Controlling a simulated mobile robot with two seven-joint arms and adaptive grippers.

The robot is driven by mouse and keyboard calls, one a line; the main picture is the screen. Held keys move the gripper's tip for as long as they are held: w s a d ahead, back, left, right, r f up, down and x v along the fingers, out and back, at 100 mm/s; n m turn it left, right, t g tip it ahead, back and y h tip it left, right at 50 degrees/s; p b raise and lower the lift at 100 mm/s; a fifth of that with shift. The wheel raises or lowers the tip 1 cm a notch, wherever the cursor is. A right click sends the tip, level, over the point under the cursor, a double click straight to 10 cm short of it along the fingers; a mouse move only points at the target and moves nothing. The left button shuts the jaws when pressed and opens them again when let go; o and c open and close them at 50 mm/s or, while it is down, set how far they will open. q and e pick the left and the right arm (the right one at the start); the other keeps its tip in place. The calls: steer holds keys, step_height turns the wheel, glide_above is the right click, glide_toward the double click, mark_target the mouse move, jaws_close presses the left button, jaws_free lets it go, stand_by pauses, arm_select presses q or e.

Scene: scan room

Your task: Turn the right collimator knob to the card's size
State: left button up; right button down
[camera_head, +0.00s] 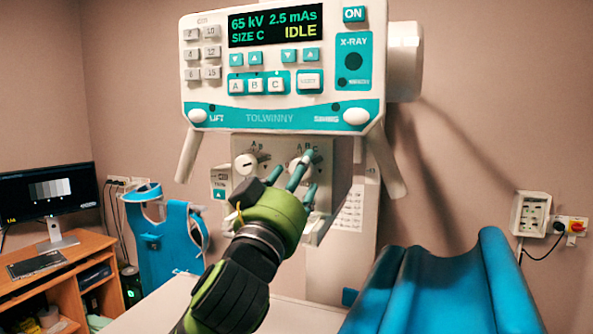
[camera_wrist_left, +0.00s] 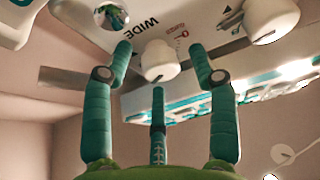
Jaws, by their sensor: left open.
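The collimator (camera_head: 272,179) hangs below the white and teal console. Its left knob (camera_head: 245,163) is white, with small letters above it. The right knob (camera_head: 296,161), marked A, B, C, is partly hidden by my left gripper (camera_head: 290,174). The gripper is open, its green fingers spread in front of this knob. In the left wrist view, a white knob (camera_wrist_left: 159,64) sits between the fingertips, near the printed word WIDE; I cannot tell if they touch it. Another white knob (camera_wrist_left: 272,17) is at top right there. I cannot make out the card. My right gripper is out of view.
The console display (camera_head: 274,25) reads 65 kV, 2.5 mAs, SIZE C, IDLE. Two handles (camera_head: 189,155) slant down beside the collimator. A blue cushion (camera_head: 445,290) is at lower right; a desk with a monitor (camera_head: 48,191) is at left.

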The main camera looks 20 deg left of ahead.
arm_select(q)
steer(key=c, duration=1.1)
steer(key=shift+d+f+n+y+b, duration=0.1)
steer(key=shift+n+y+b, duration=0.4)
steer(key=shift+n, duration=0.4)
steer(key=shift+d+f+n+y+b, duration=0.1)
steer(key=shift+n+y+b, duration=0.35)
steer(key=shift+n, duration=0.45)
steer(key=shift+d+r+n+g+y+b, duration=0.1)
steer(key=shift+n+g+y+b, duration=0.15)
steer(key=shift+n+y, duration=0.65)
steer(key=shift+r+n+g+y+b, duration=0.15)
steer(key=shift+n+y+b, duration=0.1)
steer(key=shift+n, duration=1.25)
steer(key=o, duration=1.1)
